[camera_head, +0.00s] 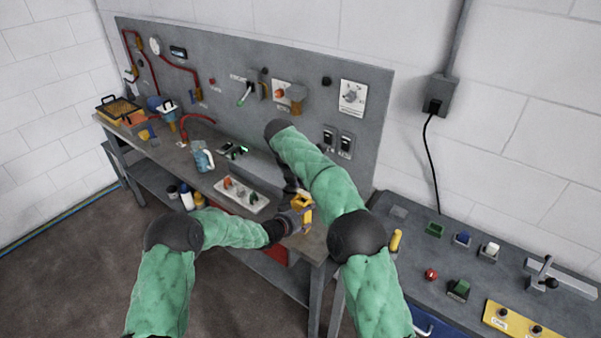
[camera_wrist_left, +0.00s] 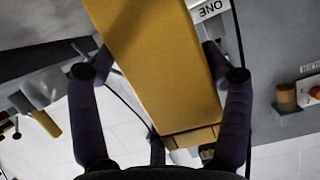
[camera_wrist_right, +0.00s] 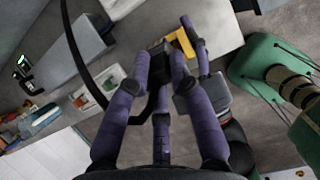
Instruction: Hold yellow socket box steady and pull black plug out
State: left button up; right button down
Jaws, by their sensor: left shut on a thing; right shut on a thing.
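The yellow socket box (camera_head: 307,212) is at the workbench's near right end in the head view. My left gripper (camera_head: 292,220) is shut on it. In the left wrist view, the box (camera_wrist_left: 160,65) fills the space between the fingers of my left gripper (camera_wrist_left: 160,75). In the right wrist view, my right gripper (camera_wrist_right: 162,55) is shut on the black plug (camera_wrist_right: 158,62), right beside the yellow box (camera_wrist_right: 181,42). I cannot tell how far the plug is seated. The head view mostly hides the plug and right fingers behind my arm.
A black cable (camera_wrist_right: 75,50) loops beside my right gripper. A white panel (camera_head: 241,194) with several knobs lies on the workbench left of the grippers. A grey upright panel (camera_head: 230,80) stands behind. A second bench (camera_head: 400,229) is at the right.

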pick_arm(q)
jog(key=o, duration=1.2)
jog(key=shift+f, duration=0.1)
